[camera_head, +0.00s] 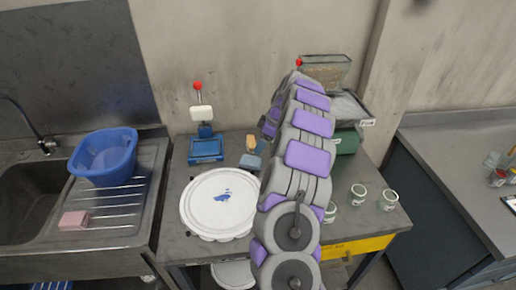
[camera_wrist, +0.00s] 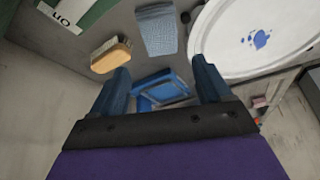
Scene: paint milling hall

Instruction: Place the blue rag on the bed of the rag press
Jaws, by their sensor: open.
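The blue rag (camera_head: 250,161) lies on the grey table between the white round plate and my arm. In the wrist view the rag (camera_wrist: 157,28) lies flat beyond my fingers, apart from them. The rag press (camera_head: 205,148) is blue, with a white upper plate and a red-knobbed lever, and stands at the back left of the table. Its bed looks bare, and part of the blue press (camera_wrist: 162,88) shows between my fingers. My gripper (camera_wrist: 160,66) is open and empty. In the head view my arm mostly hides it.
A wooden brush (camera_wrist: 110,55) lies beside the rag. A large white plate (camera_head: 190,205) with blue paint stands in front. A blue basin (camera_head: 105,157) sits at the sink on the left. Several small jars (camera_head: 358,196) stand at the right; a glass tank (camera_head: 325,70) is behind.

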